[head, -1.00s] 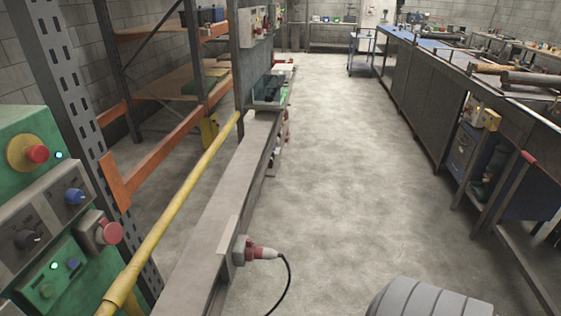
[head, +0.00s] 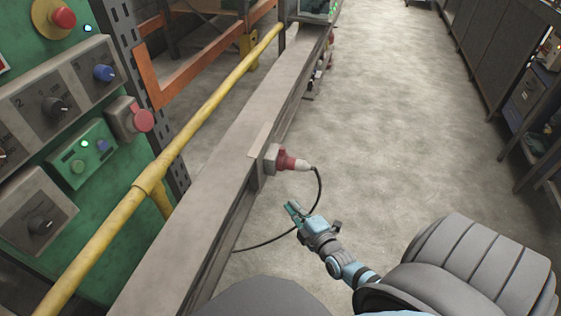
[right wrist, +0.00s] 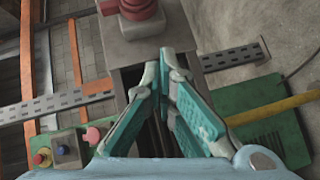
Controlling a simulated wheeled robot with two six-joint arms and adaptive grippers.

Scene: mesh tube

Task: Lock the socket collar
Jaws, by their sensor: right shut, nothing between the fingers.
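A red plug and socket (head: 287,161) sits on a grey box on the side of the long beam in the head view, with a black cable hanging from its white end. In the right wrist view the red socket collar (right wrist: 137,8) shows at the top edge, partly cut off. My right gripper (head: 291,208) is below the socket in the head view, apart from it. Its teal fingers (right wrist: 166,53) meet at the tips in the wrist view, with nothing between them. My left gripper is not in view.
The grey beam (head: 222,146) runs from front to back, with a yellow rail (head: 185,135) left of it. A green control panel (head: 95,205) with knobs and red buttons stands at the left. The concrete floor (head: 400,110) right of the beam is open. The cable (head: 317,205) loops near my right gripper.

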